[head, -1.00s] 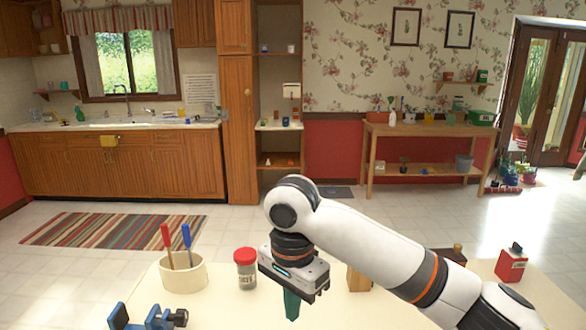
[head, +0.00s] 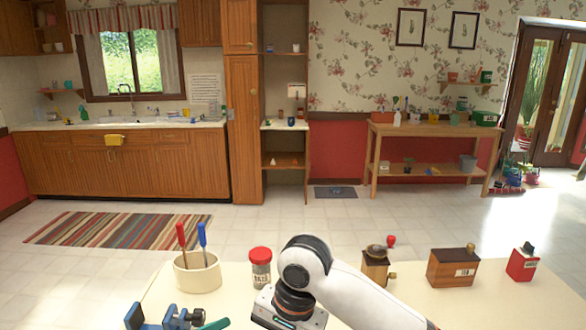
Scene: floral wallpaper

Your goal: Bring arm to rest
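My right arm (head: 345,295) comes in from the lower right and bends over at a dark-jointed elbow or wrist. My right gripper (head: 288,314) hangs below it at the bottom edge of the head view, close to the tabletop's near part. Its fingers are cut off by the frame, so I cannot see whether they are open or hold something. A green piece (head: 215,324) shows at the bottom edge left of the gripper; I cannot tell whether the gripper touches it. My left gripper does not show.
On the cream table (head: 232,290) stand a cup (head: 197,275) with two screwdrivers, a red-lidded jar (head: 260,268), a blue vise (head: 165,318), a wooden grinder (head: 375,268), a wooden box (head: 453,268) and a red tin (head: 521,264). The jar is close to my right gripper.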

